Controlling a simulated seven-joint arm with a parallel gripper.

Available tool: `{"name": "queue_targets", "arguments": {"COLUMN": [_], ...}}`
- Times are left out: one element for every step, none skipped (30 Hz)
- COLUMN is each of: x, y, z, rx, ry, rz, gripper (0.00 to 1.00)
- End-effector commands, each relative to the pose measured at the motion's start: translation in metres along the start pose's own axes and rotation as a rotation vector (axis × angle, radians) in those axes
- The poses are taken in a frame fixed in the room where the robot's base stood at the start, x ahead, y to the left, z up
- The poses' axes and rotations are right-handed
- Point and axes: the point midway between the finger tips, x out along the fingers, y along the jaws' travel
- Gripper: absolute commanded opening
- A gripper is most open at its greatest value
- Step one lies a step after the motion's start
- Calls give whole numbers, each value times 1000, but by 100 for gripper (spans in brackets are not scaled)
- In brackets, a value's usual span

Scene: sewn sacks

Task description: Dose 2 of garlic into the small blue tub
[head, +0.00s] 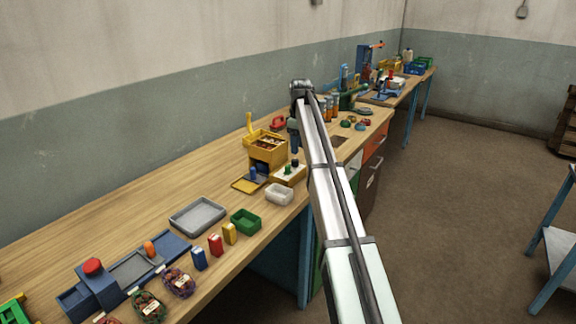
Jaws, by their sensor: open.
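My gripper (295,148) hangs from the far end of my arm, over the bench beside a yellow box (268,152) holding brownish contents. It is small and partly dark in the head view; the jaws are open and I see nothing held. No garlic can be made out for sure. Two netted bundles with pale labels, one green (148,306) and one purple (178,283), lie at the near front edge; the labels are unreadable. A blue container (415,69) stands on the far bench, too small to tell whether it is the small blue tub.
A grey tray (198,216), a green tub (246,221) and a white tub (279,194) stand mid-bench. Blue, red and yellow packets (215,244) line the front edge. A blue device with a red knob (93,267) is near left. Bare wood lies along the wall.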

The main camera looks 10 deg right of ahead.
Motion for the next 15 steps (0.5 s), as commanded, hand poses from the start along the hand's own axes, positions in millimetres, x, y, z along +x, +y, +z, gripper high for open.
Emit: {"name": "queue_targets", "arguments": {"x": [-17, -24, -31, -36, -40, -43, -45, -45, -44, -42, -40, -35, -32, -27, -21], "y": [0, -3, -6, -7, -9, -11, -12, -12, -13, -14, -14, -14, -14, -14, -15], "z": [-16, -21, -27, -30, -32, -35, -36, -37, -37, -37, -37, -36, -36, -36, -36], "rx": [-43, -66, -92, -107, -120, -132, -139, -144, -148, -150, -150, -150, -149, -149, -148], "ry": [-6, -11, -16, -18, -20, -23, -25, -26, -27, -27, -27, -27, -27, -27, -27], "rz": [-2, -5, -9, -10, -11, -14, -15, -16, -17, -17, -17, -18, -17, -17, -18], "gripper": [48, 48, 48, 48, 48, 48, 48, 48, 48, 48, 48, 48, 48, 48, 48]}}
